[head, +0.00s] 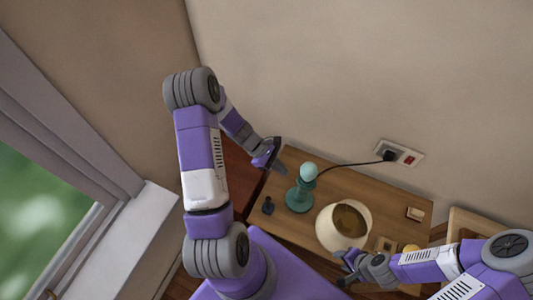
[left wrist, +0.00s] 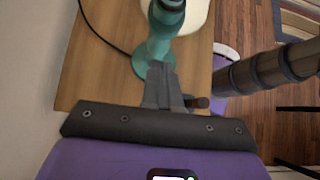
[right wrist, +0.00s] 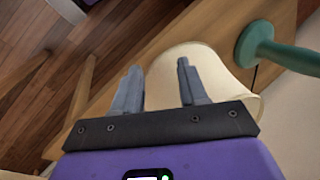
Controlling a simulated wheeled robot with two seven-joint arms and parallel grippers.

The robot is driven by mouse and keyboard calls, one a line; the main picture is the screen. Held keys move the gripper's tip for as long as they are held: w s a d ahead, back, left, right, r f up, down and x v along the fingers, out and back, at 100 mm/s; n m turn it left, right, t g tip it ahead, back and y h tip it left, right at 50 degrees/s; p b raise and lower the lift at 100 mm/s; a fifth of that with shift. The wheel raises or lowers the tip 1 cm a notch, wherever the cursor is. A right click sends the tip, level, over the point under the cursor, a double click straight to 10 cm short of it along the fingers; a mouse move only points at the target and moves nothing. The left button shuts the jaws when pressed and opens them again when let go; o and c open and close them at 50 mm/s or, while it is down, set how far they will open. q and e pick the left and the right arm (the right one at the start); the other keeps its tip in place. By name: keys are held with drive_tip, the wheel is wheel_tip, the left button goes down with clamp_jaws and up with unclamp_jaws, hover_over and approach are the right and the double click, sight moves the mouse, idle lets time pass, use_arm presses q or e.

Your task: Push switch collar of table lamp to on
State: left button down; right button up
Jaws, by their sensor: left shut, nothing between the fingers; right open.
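The teal table lamp (head: 299,198) stands on the wooden table with a pale bulb (head: 309,171) on top and no shade on it. In the left wrist view the lamp (left wrist: 155,50) is just beyond the fingertips, with a dark ring at its neck (left wrist: 172,4) at the picture's top edge. I cannot make out the switch collar's setting. My left gripper (head: 280,170) is shut and empty, left of the bulb; its fingers (left wrist: 161,68) overlap the lamp's base in view. My right gripper (head: 345,267) is open and empty by the cream lampshade (head: 327,235).
A cord (head: 345,164) runs to a plug in the wall socket (head: 411,157), which has a red switch. A small dark object (head: 268,205) stands left of the lamp. A small box (head: 415,214) lies on the table's right (head: 385,205). The wall is close behind.

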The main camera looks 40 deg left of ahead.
use_arm(q)
drive_tip(key=v, duration=1)
drive_tip(key=shift+d, duration=0.15)
use_arm(e)
drive_tip(key=shift+r, duration=0.2)
